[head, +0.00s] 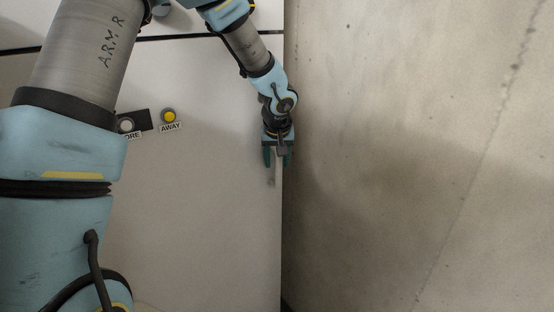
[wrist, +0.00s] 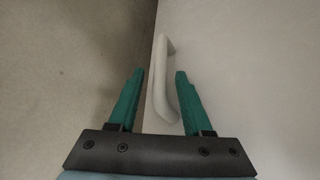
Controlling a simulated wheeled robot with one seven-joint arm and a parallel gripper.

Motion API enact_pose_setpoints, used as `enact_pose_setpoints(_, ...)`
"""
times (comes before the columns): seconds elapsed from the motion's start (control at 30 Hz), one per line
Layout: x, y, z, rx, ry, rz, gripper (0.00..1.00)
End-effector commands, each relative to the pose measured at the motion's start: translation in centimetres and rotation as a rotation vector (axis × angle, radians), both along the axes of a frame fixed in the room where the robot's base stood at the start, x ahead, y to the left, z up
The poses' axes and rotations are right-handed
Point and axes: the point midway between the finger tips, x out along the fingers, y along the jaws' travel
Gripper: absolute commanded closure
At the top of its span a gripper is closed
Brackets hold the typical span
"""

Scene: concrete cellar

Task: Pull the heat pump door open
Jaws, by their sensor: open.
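The heat pump door (head: 200,225) is a pale, flat panel filling the left half of the head view, and it looks shut. It also shows on the right of the wrist view (wrist: 255,70). In the wrist view its pale bar handle (wrist: 161,85) runs along the door's edge. My gripper (head: 278,163) is at the door's right edge in the head view. In the wrist view my gripper (wrist: 161,72) is open, with one green finger on each side of the handle and visible gaps between. The handle is mostly hidden by my gripper in the head view.
A bare concrete wall (head: 420,150) stands close along the door's right edge. A yellow button (head: 169,116) labelled AWAY and a white button (head: 126,125) with a partly hidden label are on the panel to the left.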

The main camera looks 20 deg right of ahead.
Motion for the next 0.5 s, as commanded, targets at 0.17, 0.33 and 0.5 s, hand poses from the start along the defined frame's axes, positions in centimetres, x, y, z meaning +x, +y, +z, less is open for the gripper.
enact_pose_setpoints(0.17,0.07,-0.01,-0.1,0.0,0.0,0.001,0.5)
enact_pose_setpoints(0.33,0.06,0.01,-0.1,0.001,0.0,0.001,0.59)
enact_pose_setpoints(0.5,0.05,0.02,-0.09,0.001,0.0,0.001,0.79)
